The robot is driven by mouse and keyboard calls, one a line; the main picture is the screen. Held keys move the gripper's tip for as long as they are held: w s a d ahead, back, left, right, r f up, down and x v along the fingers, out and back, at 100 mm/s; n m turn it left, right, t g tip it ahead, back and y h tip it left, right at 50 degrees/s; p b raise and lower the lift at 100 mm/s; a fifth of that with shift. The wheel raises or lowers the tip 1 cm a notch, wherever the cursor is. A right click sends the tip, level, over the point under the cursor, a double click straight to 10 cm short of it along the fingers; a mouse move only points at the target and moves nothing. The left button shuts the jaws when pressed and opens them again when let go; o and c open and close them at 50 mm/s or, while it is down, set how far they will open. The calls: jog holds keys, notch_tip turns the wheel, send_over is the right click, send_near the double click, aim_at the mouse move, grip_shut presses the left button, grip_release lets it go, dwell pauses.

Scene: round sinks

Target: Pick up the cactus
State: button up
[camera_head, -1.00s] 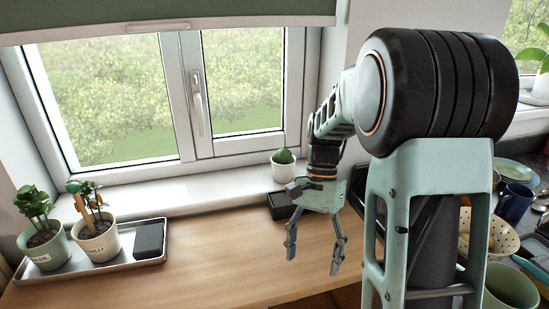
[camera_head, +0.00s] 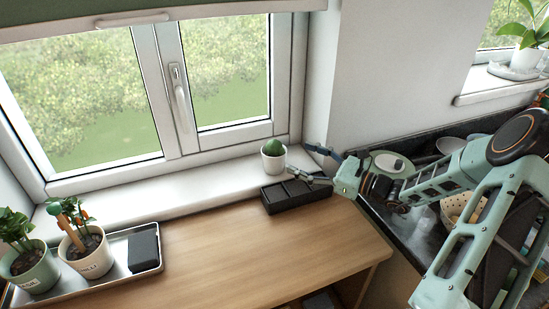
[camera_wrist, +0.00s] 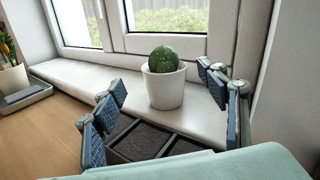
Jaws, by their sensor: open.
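The cactus (camera_head: 273,148) is a small round green plant in a white pot (camera_head: 273,164). It stands upright on the white windowsill, behind a black tray. In the wrist view the cactus (camera_wrist: 163,59) and its pot (camera_wrist: 164,88) show ahead, between my two spread fingers and beyond their tips. My gripper (camera_head: 312,164) is open and empty. In the head view it is just right of the pot, around the right end of the black tray, pointing left. In the wrist view my gripper (camera_wrist: 165,90) has blue-padded fingers at left and right, apart from the pot.
The black compartment tray (camera_head: 296,196) lies on the wooden table (camera_head: 230,250) below the sill. A metal tray (camera_head: 110,272) with two potted plants and a black block is at left. The window stands behind the cactus. A dark counter with dishes is at right.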

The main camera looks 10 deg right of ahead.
aim_at(273, 141)
jog(key=p+x, duration=0.1)
jog(key=x, duration=0.5)
jog(key=shift+w+a, duration=0.2)
jog(key=shift+a, duration=0.05)
jog(key=x, duration=0.4)
jog(key=shift+f+p, duration=0.25)
jog(key=shift+p, duration=0.15)
grip_shut()
jog(key=shift+r, duration=0.1)
jog(key=shift+r, duration=0.4)
notch_tip(273, 141, up, 2)
jog(key=shift+r+b, duration=0.1)
jog(key=shift+b, duration=0.35)
jog(key=s+d+r, duration=0.1)
jog(key=s+r, duration=0.8)
jog(key=s, duration=0.5)
jog(key=shift+r, duration=0.4)
